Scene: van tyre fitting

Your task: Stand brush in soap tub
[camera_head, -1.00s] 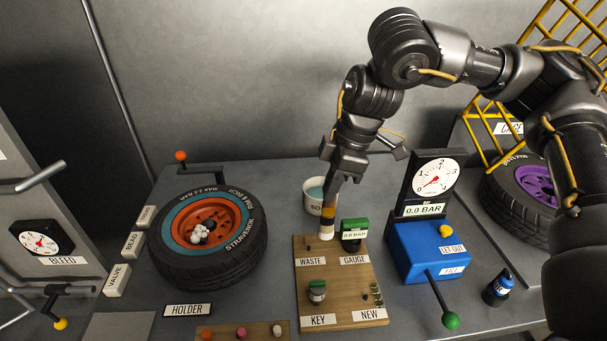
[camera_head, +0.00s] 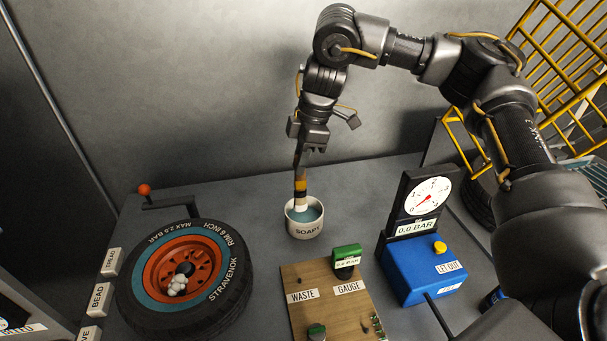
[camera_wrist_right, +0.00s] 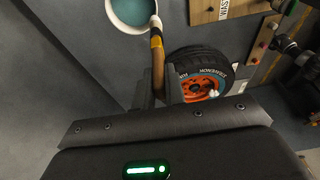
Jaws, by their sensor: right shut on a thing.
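The brush (camera_head: 300,186) has a wooden handle, a yellow and dark band and a white tip that points down. My right gripper (camera_head: 307,150) is shut on its handle and holds it nearly upright. The soap tub (camera_head: 304,229) is a white round pot with blue-green soap, on the table. In the head view the white tip overlaps the tub's opening. In the right wrist view the brush (camera_wrist_right: 157,55) has its tip at the edge of the tub (camera_wrist_right: 112,20). I cannot tell whether the tip touches the soap or rim. My left gripper is out of view.
A tyre (camera_head: 228,296) on an orange rim is at left. A blue inflator (camera_head: 420,270) with a dial stands at right.

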